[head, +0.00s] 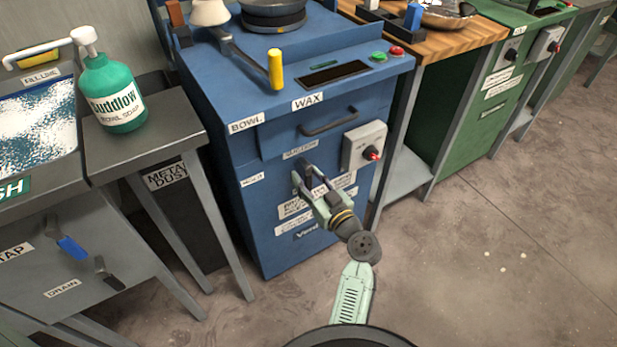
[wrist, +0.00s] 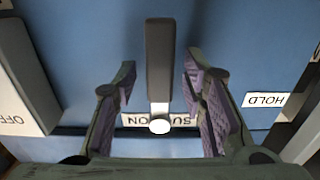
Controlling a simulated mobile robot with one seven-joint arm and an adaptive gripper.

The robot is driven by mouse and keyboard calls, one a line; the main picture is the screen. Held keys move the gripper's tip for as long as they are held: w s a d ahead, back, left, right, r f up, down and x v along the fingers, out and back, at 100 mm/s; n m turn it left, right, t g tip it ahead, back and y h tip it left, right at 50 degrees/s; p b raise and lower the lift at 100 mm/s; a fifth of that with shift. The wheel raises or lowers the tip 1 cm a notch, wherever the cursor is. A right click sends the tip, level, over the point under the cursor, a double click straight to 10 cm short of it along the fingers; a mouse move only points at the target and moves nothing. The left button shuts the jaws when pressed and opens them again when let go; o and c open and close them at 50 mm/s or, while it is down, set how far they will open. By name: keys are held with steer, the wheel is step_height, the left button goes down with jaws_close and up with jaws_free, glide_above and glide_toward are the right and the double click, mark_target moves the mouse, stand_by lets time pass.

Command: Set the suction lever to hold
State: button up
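In the wrist view, the suction lever (wrist: 160,58) is a dark grey bar running straight up and down the picture, with a white round end (wrist: 159,125) over the partly covered SUCTION label (wrist: 135,120). My gripper (wrist: 160,64) is open, with one finger on each side of the lever and a gap to both. The HOLD label (wrist: 265,100) is upside down, to the right of the right finger. In the head view, my gripper (head: 310,180) is at the front of the blue cabinet (head: 268,215), just below the SUCTION label (head: 300,150). It largely hides the lever there.
A drawer handle (head: 330,122) is above. Open floor (head: 470,260) lies to the right.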

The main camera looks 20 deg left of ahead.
jaws_close()
stand_by(0.3)
stand_by(0.5)
